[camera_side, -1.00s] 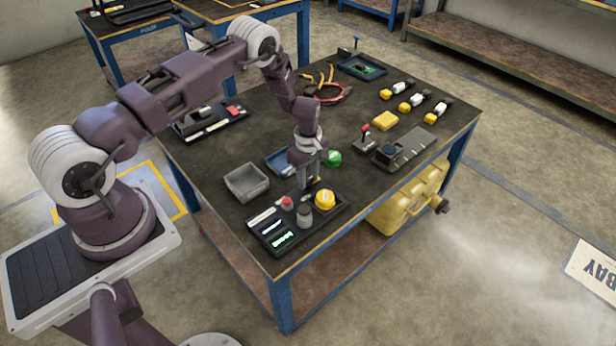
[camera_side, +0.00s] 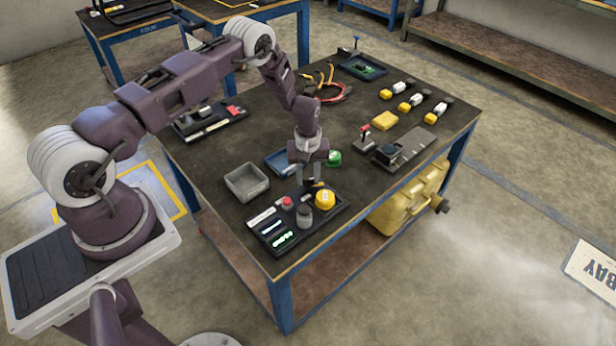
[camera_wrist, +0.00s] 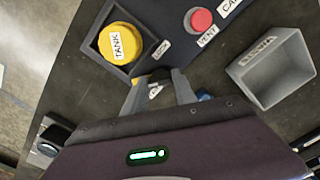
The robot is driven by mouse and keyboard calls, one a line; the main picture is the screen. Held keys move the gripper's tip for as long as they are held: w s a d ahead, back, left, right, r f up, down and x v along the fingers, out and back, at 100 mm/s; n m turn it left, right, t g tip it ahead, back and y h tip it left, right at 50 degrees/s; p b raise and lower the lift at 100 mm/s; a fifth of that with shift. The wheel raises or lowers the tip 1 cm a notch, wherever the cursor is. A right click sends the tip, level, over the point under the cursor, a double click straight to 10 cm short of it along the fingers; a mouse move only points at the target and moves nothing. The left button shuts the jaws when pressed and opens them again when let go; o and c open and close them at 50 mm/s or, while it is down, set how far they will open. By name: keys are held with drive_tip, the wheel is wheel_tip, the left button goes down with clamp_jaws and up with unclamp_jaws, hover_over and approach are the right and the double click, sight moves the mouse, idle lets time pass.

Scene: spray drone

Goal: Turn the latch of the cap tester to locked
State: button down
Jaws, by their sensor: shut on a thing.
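The cap tester (camera_side: 268,231) is a dark panel at the table's near edge, with a yellow cap marked TANK (camera_wrist: 121,43), a red VENT button (camera_wrist: 201,20), a grey knob (camera_side: 305,215) and lit displays. My gripper (camera_side: 311,184) points down at the panel's far edge. In the wrist view my gripper (camera_wrist: 158,88) has its two fingers beside the yellow cap, shut on the small dark latch (camera_wrist: 158,73). The fingers hide most of the latch. A small label reading LOCK (camera_wrist: 161,47) lies just beyond it. I cannot tell the latch's exact angle.
A grey bin (camera_side: 246,182) stands left of my gripper, with a blue tray (camera_side: 279,161) behind. A green round part (camera_side: 334,158) is close behind my gripper.

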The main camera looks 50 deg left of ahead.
drive_tip(key=m, duration=0.5)
drive_tip(key=shift+m, duration=0.3)
drive_tip(key=m, duration=0.5)
drive_tip(key=shift+m, duration=0.3)
drive_tip(key=c, duration=1)
unclamp_jaws()
